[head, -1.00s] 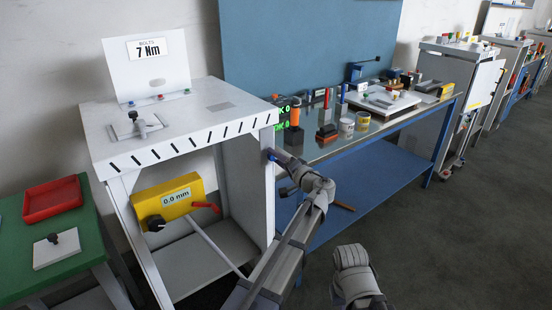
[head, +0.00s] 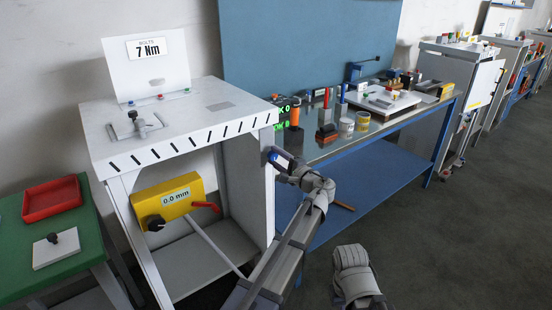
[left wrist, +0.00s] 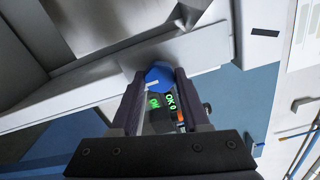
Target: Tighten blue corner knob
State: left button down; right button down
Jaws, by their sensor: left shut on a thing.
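The blue corner knob (head: 273,157) sits on the front right post of the white dispenser frame (head: 255,195). In the left wrist view the knob (left wrist: 158,78) shows as a blue faceted head with a small white mark. My left gripper (head: 277,158) is at the knob, its arm coming up from below. In the left wrist view my left gripper (left wrist: 160,82) has its two dark fingers on either side of the knob, shut on it. The fingers hide part of the knob's sides.
A yellow gauge box (head: 168,200) reading 0.0 mm, with a red handle, is inside the frame. A sign (head: 149,48) reads 7 Nm. A bench (head: 385,150) with tools, cans and a green OK display stands to the right. A green table (head: 75,255) with a red tray (head: 51,198) is at left.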

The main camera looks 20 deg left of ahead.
dwell(0.4)
pick_arm(q)
jog(key=shift+c, duration=1.9)
grip_release()
jog(key=v, duration=0.8)
